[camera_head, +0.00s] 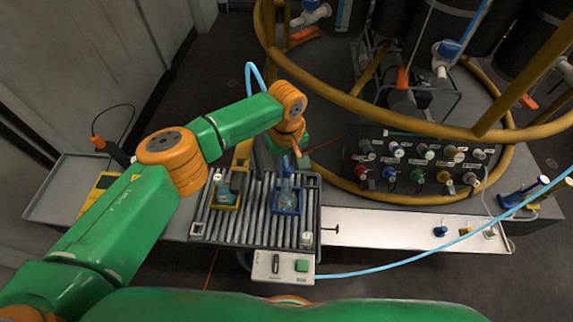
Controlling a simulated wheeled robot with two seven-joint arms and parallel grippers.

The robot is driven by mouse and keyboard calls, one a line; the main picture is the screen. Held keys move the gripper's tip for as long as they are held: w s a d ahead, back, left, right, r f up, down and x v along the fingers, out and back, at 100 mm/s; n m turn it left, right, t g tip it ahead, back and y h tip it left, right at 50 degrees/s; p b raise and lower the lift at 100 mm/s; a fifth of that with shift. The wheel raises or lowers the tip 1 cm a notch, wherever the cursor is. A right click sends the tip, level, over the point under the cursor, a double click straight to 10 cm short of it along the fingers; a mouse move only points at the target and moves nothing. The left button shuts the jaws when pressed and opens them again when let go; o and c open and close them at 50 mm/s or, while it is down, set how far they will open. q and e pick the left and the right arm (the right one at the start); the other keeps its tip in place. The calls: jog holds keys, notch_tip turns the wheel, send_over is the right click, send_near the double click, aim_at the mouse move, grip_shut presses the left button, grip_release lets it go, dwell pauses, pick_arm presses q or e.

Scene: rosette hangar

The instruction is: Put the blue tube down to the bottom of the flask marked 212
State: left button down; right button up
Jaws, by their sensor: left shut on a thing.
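My left gripper (297,153), under the green and orange arm, is shut just above the flask in the blue holder. A light blue tube (252,72) loops up behind my left wrist, and its lower end is hidden near the gripper, which appears to hold it. A clear flask (286,190) stands in a blue holder (286,212) on the roller conveyor. Another flask (223,190) stands in a yellow holder (227,207) to its left. I cannot read a number on either flask, nor tell whether the tube is inside one. My right gripper is not in view.
The roller conveyor (257,238) has a control box (283,266) at its front. A valve panel (425,165) and a yellow ring rail (350,100) stand to the right. A blue hose (430,258) crosses the right side. A white shelf (380,229) is mostly clear.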

pick_arm(q)
jog(key=shift+f+b, duration=1.2)
jog(key=shift+f, duration=0.85)
jog(key=shift+f, duration=0.3)
grip_release()
